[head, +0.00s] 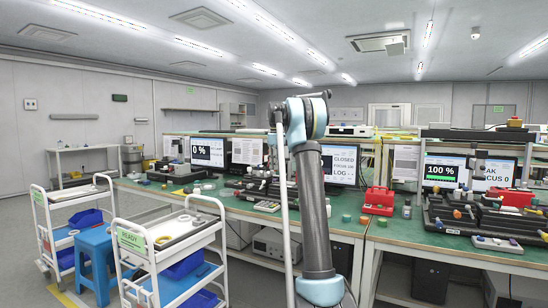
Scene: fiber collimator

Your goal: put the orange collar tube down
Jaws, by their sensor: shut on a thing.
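My arm rises through the middle of the head view, with its upper joint at the top. My gripper and its fingertips do not show, so I cannot see what it holds. I cannot pick out the orange collar tube for certain. A small yellow-orange ring-like piece (163,240) lies on the top tray of the white cart (150,256) marked READY. It is too small to tell what it is.
A green-topped bench (345,228) with monitors and optical gear runs behind my arm. A red case (379,201) stands on it. A second bench (450,245) is at the right. A blue stool (95,250) stands between the READY cart and another white cart (50,214).

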